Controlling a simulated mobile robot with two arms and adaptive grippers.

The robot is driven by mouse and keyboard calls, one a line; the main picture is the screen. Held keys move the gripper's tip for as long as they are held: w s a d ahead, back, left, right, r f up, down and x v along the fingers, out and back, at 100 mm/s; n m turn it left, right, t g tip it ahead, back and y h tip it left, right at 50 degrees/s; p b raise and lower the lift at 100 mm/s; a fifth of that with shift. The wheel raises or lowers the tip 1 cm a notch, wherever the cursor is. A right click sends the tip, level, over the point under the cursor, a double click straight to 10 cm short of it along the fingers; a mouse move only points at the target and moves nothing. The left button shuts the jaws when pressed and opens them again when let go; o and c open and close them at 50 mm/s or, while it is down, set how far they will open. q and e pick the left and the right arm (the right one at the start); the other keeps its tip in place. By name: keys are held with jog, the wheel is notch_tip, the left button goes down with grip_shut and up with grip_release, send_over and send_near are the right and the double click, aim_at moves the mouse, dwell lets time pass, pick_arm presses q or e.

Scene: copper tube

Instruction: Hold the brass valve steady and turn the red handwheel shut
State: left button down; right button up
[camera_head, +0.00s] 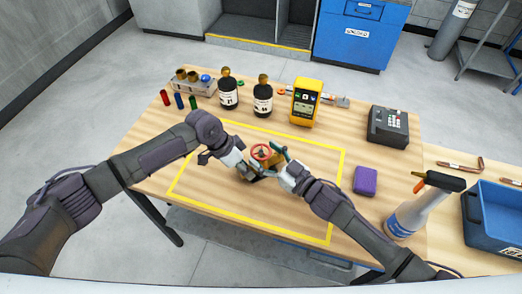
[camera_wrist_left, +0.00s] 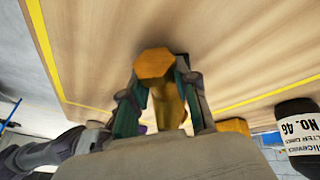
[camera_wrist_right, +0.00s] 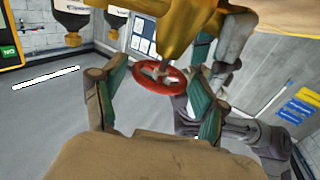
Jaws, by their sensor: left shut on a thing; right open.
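The brass valve (camera_head: 277,159) is over the yellow-outlined area of the table, with its red handwheel (camera_head: 261,152) on it. My left gripper (camera_head: 248,170) is shut on the valve's body; in the left wrist view the hexagonal brass end (camera_wrist_left: 153,64) shows between the fingers. My right gripper (camera_head: 283,162) is open at the valve's right side. In the right wrist view the red handwheel (camera_wrist_right: 161,79) shows between its spread fingers, apart from both. The grippers partly hide the valve in the head view.
Two dark bottles (camera_head: 228,92) and a yellow meter (camera_head: 306,102) stand behind the yellow outline (camera_head: 340,190). A grey box (camera_head: 388,126), a purple box (camera_head: 365,180) and a spray bottle (camera_head: 408,213) are to the right. The outlined area around the valve is otherwise clear.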

jog(key=shift+x, duration=0.9)
jog(key=shift+c, duration=0.4)
jog(key=c, duration=0.8)
jog(key=shift+s+a+m+t+h, duration=0.1)
jog(key=shift+a+m+t+h, duration=0.05)
jog(key=shift+m+t+h, duration=0.4)
jog(key=m+t+h, duration=0.2)
jog(key=h, duration=0.1)
jog(key=shift+r, duration=0.15)
jog(key=shift+m+t+h, duration=0.55)
jog(key=shift+m+h, duration=0.2)
jog(key=shift+h, duration=0.1)
jog(key=o, duration=0.9)
